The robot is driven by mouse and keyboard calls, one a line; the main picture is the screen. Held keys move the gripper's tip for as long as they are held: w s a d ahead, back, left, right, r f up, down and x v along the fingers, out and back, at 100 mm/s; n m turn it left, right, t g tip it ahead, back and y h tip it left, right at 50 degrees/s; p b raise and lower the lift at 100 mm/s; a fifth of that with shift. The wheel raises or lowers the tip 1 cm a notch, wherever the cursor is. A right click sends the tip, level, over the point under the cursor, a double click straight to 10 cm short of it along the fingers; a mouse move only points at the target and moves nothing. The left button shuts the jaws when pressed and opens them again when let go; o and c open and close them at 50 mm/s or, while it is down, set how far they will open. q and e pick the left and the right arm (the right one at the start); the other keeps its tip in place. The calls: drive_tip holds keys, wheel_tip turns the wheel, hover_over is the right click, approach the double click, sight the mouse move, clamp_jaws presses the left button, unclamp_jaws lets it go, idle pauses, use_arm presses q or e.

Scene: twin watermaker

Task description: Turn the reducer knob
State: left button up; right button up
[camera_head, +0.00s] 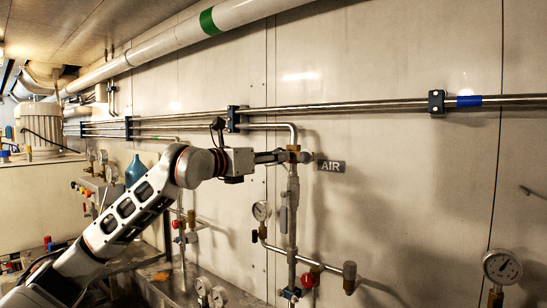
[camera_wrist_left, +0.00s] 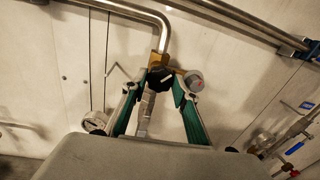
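The reducer knob (camera_wrist_left: 160,77) is a black knob on a brass fitting below the bent pipe, seen in the left wrist view. My left gripper (camera_wrist_left: 156,86) has its two green-padded fingers spread, one on each side of the knob. I cannot tell whether either finger touches it. In the head view my left gripper (camera_head: 282,156) reaches right to the brass fitting (camera_head: 294,149) beside the AIR label (camera_head: 331,166); the knob is hidden there. My right gripper is not in view.
A small round gauge (camera_wrist_left: 194,82) sits close beside the right finger. Below the fitting, a vertical pipe (camera_head: 292,215) carries another gauge (camera_head: 261,211) and a red valve (camera_head: 308,279). Long horizontal pipes (camera_head: 370,106) run along the wall above. The wall to the right is mostly clear.

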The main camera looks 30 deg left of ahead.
use_arm(q)
drive_tip(key=shift+c, duration=0.6)
drive_tip(key=shift+m, duration=0.3)
drive_tip(key=shift+d+r+m+g+y+p, duration=0.15)
drive_tip(key=shift+m+y+p, duration=0.75)
drive_tip(key=shift+m, duration=3.15)
drive_tip(key=shift+f+m+g+p, duration=0.1)
drive_tip(key=shift+m+g+p, duration=0.15)
drive_tip(key=shift+m+p, duration=2.65)
drive_tip(key=shift+m+b, duration=1.2)
drive_tip(key=shift+m, duration=0.05)
drive_tip(key=o, duration=1.1)
